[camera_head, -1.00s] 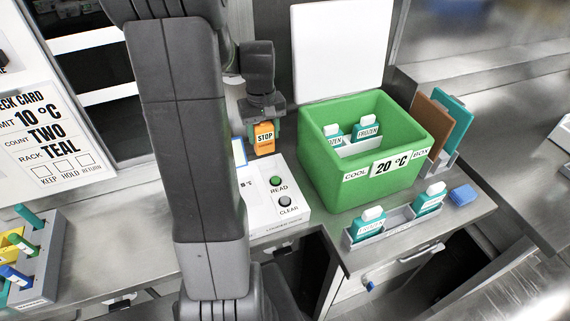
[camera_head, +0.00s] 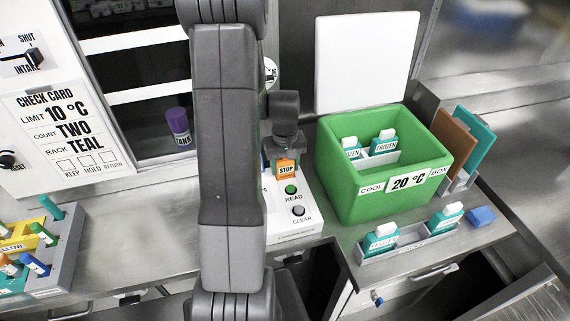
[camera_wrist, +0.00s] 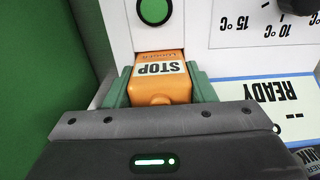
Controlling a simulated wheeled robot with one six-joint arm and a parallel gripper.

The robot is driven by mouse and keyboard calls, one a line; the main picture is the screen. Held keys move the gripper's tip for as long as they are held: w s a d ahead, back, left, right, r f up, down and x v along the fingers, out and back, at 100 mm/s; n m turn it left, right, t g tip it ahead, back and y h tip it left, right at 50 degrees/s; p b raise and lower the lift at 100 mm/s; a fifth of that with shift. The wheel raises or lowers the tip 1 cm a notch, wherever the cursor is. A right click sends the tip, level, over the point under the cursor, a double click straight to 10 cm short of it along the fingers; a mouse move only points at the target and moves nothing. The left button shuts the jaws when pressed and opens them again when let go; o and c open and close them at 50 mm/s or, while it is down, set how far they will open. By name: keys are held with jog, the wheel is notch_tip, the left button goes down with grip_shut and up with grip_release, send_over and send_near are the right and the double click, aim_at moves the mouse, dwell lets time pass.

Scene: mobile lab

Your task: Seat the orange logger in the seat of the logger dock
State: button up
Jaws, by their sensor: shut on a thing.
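The orange logger (camera_head: 286,167), with a STOP label, is held in my gripper (camera_head: 285,158). In the wrist view the logger (camera_wrist: 158,92) sits between the two green fingers of my gripper (camera_wrist: 160,90). The logger dock (camera_head: 299,223) is a white box with a green READ button (camera_head: 291,188) and a CLEAR button (camera_head: 298,211). The logger is at the dock's back part, just behind the READ button. The seat is hidden, and I cannot tell whether the logger is in it or above it. My arm covers the dock's left side.
The green cool box (camera_head: 352,191) stands open right of the dock, close to my gripper. A grey rack (camera_head: 405,243) with teal FROZEN bottles is in front of it. A tube rack (camera_head: 63,262) is at the left.

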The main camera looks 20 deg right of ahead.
jog(key=shift+f, duration=0.1)
jog(key=o, duration=1)
notch_tip(320, 180, up, 12)
jog(key=shift+r+b, duration=0.15)
jog(key=shift+b, duration=0.45)
